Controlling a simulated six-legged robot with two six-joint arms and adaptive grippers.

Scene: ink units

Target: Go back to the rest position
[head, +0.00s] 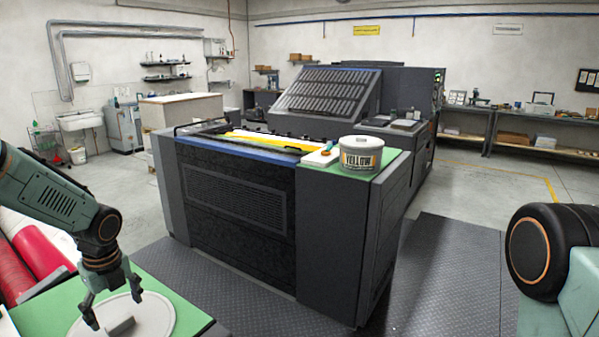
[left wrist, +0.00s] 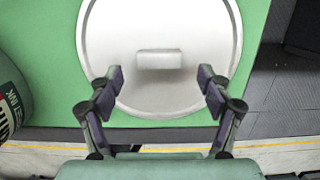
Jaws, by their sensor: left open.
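My left gripper (head: 114,310) is open above a round pale lid (head: 155,316) that lies on a green-topped surface (head: 178,291) at the lower left. In the left wrist view the two fingers of the left gripper (left wrist: 160,92) stand apart with nothing between them. The lid (left wrist: 160,25) has a small grey block-shaped handle (left wrist: 159,59) just ahead of the fingertips. My right gripper is not in view; only part of my right arm shows at the right edge of the head view.
A can labelled YELLOW (head: 361,157) stands on the green top of a dark printing press (head: 240,200). Part of another labelled can (left wrist: 12,105) shows at the left wrist view's left edge. Red rolls (head: 35,243) lie beside my left arm. Dark ribbed flooring (head: 450,275) is clear at right.

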